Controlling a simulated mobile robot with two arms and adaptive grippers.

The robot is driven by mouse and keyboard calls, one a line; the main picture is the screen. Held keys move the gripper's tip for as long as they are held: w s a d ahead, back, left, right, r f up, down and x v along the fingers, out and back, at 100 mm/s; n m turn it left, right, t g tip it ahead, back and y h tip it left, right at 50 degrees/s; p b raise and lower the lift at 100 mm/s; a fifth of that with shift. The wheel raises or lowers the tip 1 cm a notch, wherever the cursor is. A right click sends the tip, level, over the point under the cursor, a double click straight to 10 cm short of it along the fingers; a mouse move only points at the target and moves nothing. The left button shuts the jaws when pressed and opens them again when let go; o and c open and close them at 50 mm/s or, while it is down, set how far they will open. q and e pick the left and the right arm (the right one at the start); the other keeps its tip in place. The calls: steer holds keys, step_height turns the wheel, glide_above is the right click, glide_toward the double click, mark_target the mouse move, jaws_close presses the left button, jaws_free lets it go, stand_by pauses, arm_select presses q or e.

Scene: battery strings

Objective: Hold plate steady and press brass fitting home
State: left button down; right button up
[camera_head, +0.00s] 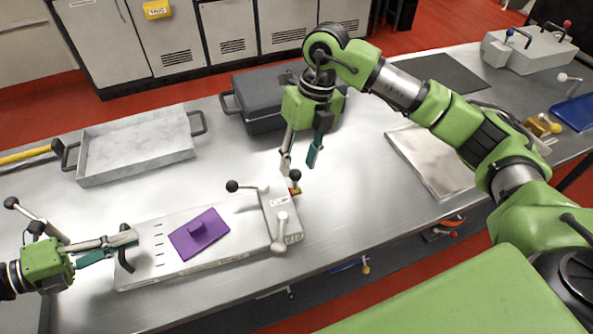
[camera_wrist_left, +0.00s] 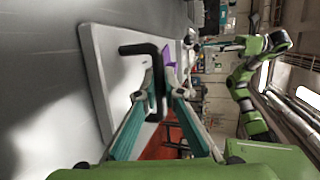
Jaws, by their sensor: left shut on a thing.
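A long grey plate (camera_head: 215,265) lies on the steel table, with a black bar handle (camera_head: 125,262) at its left end. My left gripper (camera_head: 128,240) is shut on this handle; the left wrist view shows the black handle (camera_wrist_left: 140,49) between the fingers (camera_wrist_left: 164,85). A small brass-coloured fitting (camera_head: 295,191) shows at the grey clamp block (camera_head: 283,212) on the plate's right end, partly hidden by a black knob. How deep it sits I cannot tell. My right gripper (camera_head: 299,168) is open and empty, pointing down just above the brass fitting, apart from it.
A purple piece with a raised grip (camera_head: 200,235) lies on the plate's middle. A metal tray (camera_head: 135,150) stands at back left, a dark lidded case (camera_head: 262,118) behind my right gripper. A flat silver panel (camera_head: 430,160) lies to the right. Table left of the panel is clear.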

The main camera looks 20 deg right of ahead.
arm_select(q)
steer(key=shift+s+f, duration=0.25)
steer(key=shift+f, duration=0.25)
arm_select(e)
step_height(320, 180, up, 7)
steer(key=d, duration=0.1)
steer(key=shift+d+r, duration=0.15)
steer(key=shift+d, duration=0.1)
arm_select(q)
steer(key=c, duration=2.1)
jaws_free()
steer(key=shift+w+a, duration=0.1)
steer(key=shift+w, duration=0.05)
arm_select(e)
steer(key=shift+w+a, duration=0.1)
steer(key=shift+w, duration=0.05)
arm_select(q)
steer(key=shift+r, duration=0.15)
